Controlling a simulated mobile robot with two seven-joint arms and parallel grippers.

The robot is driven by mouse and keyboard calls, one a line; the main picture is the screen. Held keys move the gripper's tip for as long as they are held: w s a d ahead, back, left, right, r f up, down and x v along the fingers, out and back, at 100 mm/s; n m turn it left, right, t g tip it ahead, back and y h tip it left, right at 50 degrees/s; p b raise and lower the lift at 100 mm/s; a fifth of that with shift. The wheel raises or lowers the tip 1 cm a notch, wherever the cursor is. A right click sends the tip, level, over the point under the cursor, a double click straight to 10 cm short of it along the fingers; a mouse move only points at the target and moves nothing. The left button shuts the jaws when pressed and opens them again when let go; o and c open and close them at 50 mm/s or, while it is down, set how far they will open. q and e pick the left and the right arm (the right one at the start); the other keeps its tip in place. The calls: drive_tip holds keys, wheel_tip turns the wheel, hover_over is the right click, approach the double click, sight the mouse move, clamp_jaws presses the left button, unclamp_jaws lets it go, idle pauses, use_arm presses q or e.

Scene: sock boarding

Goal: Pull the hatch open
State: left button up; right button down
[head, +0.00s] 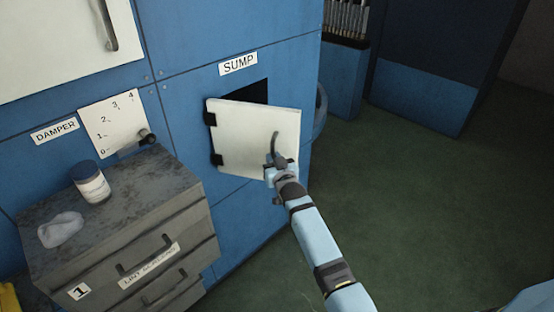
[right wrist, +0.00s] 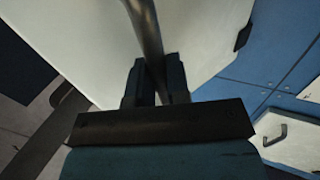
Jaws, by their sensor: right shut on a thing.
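The hatch is a white square door (head: 240,130) under the SUMP label (head: 238,64) on the blue machine front. It is hinged on its left side by two black hinges and stands partly open, with a dark opening (head: 252,92) showing above and behind it. Its curved dark handle (head: 275,145) is on the right part of the door. My right gripper (head: 279,164) is shut on the handle. In the right wrist view the handle bar (right wrist: 145,35) runs between the two dark fingers (right wrist: 155,85), with the white door behind. My left gripper is not in view.
A grey drawer cabinet (head: 120,225) stands at the lower left, with a jar (head: 91,182) and a pale cloth-like lump (head: 60,229) on top. A DAMPER lever (head: 135,142) sticks out above it. Green floor (head: 400,200) to the right is clear.

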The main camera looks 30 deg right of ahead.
drive_tip(key=shift+s+a+r, duration=0.1)
drive_tip(key=shift+a, duration=0.25)
drive_tip(key=c, duration=1.4)
unclamp_jaws()
drive_tip(key=o, duration=0.3)
drive_tip(key=shift+a, duration=0.15)
drive_tip(key=shift+d, duration=0.2)
